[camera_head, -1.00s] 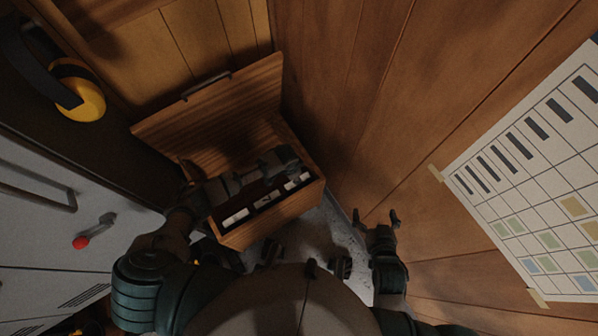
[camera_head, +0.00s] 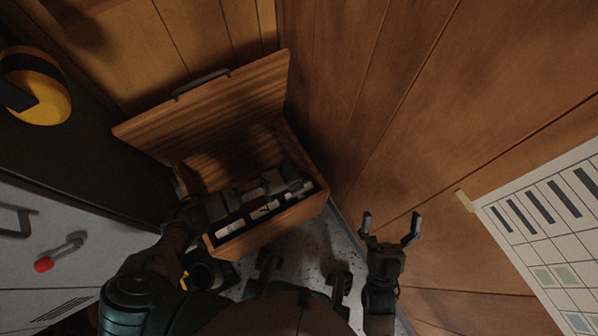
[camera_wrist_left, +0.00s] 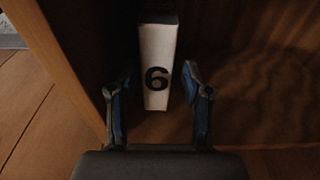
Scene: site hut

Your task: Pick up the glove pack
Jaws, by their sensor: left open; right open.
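A wooden box (camera_head: 275,222) with its lid (camera_head: 215,115) raised stands in the corner. White packs (camera_head: 262,210) lie inside it, partly hidden by my left arm. In the left wrist view, a white pack marked 6 (camera_wrist_left: 158,50) lies between the fingers of my left gripper (camera_wrist_left: 157,75). The gripper is open and the fingers look apart from the pack's sides. Which pack is the glove pack, I cannot tell. My right gripper (camera_head: 391,220) is open and empty, outside the box to its right.
A grey cabinet (camera_head: 90,215) with a red-tipped handle (camera_head: 44,265) stands at the left. Yellow ear defenders (camera_head: 45,90) are above it. A wooden wall with a chart (camera_head: 550,225) closes off the right. Speckled floor (camera_head: 315,240) shows in front of the box.

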